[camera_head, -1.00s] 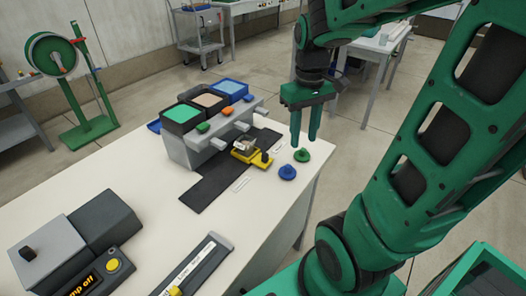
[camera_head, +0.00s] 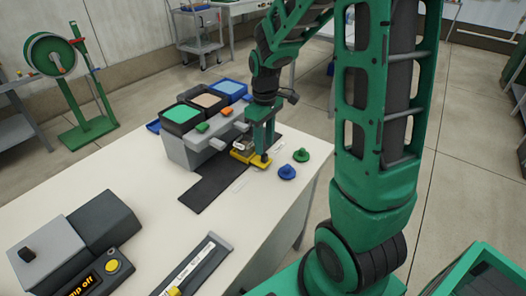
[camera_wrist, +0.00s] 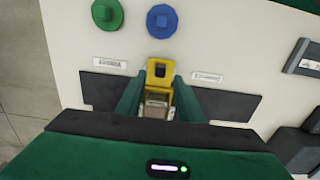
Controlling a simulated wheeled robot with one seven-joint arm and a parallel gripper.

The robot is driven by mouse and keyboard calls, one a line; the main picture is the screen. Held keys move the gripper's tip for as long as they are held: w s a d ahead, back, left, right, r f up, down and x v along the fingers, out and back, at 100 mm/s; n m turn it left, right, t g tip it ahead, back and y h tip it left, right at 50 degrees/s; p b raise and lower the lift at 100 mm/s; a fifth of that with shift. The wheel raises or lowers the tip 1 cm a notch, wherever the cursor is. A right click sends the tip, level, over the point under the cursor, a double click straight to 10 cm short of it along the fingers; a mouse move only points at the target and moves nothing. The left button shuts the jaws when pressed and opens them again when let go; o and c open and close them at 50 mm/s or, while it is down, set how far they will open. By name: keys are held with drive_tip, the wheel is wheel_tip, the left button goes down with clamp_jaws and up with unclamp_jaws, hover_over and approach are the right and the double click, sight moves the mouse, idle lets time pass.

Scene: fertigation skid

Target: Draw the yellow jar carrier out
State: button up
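The yellow jar carrier (camera_head: 243,155) sits on the dark mat in front of the grey unit, partly hidden behind my fingers in the head view. Its front end carries a black knob (camera_head: 262,161). In the wrist view the yellow carrier (camera_wrist: 150,84) lies between my two fingers, with a pale jar or block (camera_wrist: 156,104) in it nearer the unit. My gripper (camera_head: 262,152) points down over the carrier. In the wrist view my gripper (camera_wrist: 159,82) has its fingers apart, one on each side, with a slight gap seeming to show; contact is not clear.
A blue knob (camera_head: 287,172) and a green knob (camera_head: 301,155) stand right of the carrier. The grey unit (camera_head: 190,151) with coloured tanks is behind it. A dark mat (camera_head: 207,190) runs along its front. A pump box (camera_head: 85,240) stands front left. The white table between is clear.

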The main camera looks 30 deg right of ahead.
drive_tip(key=shift+f, duration=2)
clamp_jaws()
